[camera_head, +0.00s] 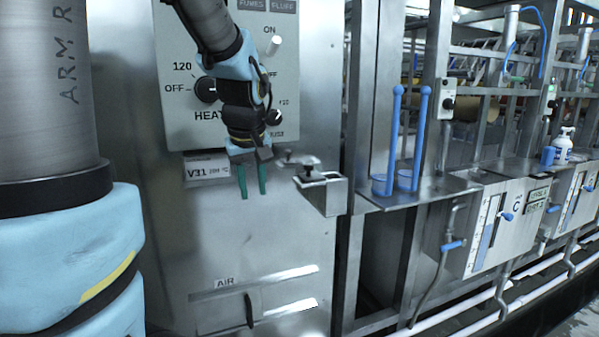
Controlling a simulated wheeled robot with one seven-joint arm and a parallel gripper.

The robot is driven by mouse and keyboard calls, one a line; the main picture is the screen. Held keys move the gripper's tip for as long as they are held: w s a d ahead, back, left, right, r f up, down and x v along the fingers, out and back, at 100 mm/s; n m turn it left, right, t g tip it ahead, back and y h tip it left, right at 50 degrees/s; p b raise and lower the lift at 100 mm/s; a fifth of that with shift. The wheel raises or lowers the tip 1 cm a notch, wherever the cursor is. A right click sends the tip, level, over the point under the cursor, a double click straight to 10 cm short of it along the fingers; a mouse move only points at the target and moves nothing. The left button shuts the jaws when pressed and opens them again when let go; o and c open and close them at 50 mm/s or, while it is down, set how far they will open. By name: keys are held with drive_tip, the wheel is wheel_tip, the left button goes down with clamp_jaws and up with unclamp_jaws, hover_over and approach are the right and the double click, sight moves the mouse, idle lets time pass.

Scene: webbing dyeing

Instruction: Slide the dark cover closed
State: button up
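My gripper (252,180) hangs in front of the steel machine panel, fingers pointing down. Its two green fingertips stand apart with nothing between them, so it is open.
A small metal bracket box (322,192) with a dark-topped knob (308,163) juts out right of my gripper. The control panel (182,127) with knobs is behind my arm. A steel shelf (378,200) holds blue ladles (420,125) farther right. The panel front below my gripper is clear.

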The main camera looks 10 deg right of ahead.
drive_tip(key=w+d+r+n+b, duration=0.1)
drive_tip(key=d+r, duration=0.1)
drive_tip(key=r, duration=0.1)
drive_tip(key=w+d+r+n+t, duration=0.1)
drive_tip(key=d+r, duration=0.2)
drive_tip(key=w+d+r+n+t+h+b, duration=0.1)
drive_tip(key=d+r, duration=0.2)
drive_tip(key=shift+w+d+r+n+b, duration=0.15)
drive_tip(key=shift+w+r+n+b, duration=0.05)
drive_tip(key=shift+w+n+b, duration=0.1)
clamp_jaws()
drive_tip(key=shift+w+d+r, duration=0.1)
drive_tip(key=shift+d+r, duration=0.1)
drive_tip(key=shift+r, duration=0.3)
drive_tip(key=shift+f, duration=0.1)
drive_tip(key=p+x, duration=0.1)
drive_tip(key=x, duration=0.2)
drive_tip(key=w+d+p+x, duration=0.1)
drive_tip(key=p+x, duration=0.1)
drive_tip(key=x, duration=0.2)
drive_tip(key=d+r+p+x, duration=0.1)
drive_tip(key=x, duration=0.3)
drive_tip(key=shift+w+d+f+p, duration=0.1)
drive_tip(key=shift+w+p, duration=0.2)
drive_tip(key=shift+p, duration=0.05)
drive_tip(key=shift+w+d+f, duration=0.2)
drive_tip(key=shift+w+d, duration=0.05)
drive_tip(key=shift+d, duration=0.1)
